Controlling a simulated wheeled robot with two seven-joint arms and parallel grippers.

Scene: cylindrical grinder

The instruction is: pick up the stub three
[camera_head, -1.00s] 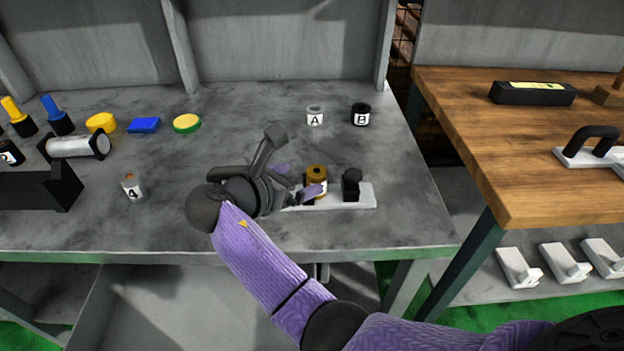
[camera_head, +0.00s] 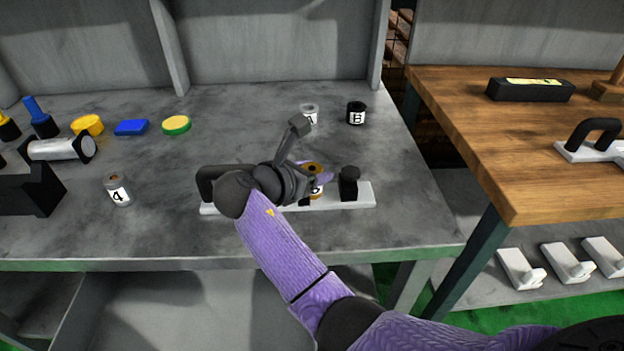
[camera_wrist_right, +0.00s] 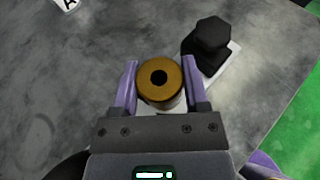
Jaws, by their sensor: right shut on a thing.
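A brown-gold ringed stub (camera_head: 314,168) with a dark central hole stands at the white base (camera_head: 360,201) on the grey bench. My right gripper (camera_head: 312,180) is at the stub, with one purple finger on each side. In the right wrist view, the stub (camera_wrist_right: 159,99) sits between the two fingers of the right gripper (camera_wrist_right: 160,80), which are shut on it. Its label is largely covered by my gripper in the head view, so I cannot read it surely. My left gripper is not in view.
A black knob (camera_head: 349,181) stands on the base right beside the stub. Pots A (camera_head: 310,114) and B (camera_head: 356,113) stand behind. Stub 4 (camera_head: 117,190) stands to the left. A wooden table (camera_head: 480,150) lies to the right. Bare bench lies between stub 4 and the base.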

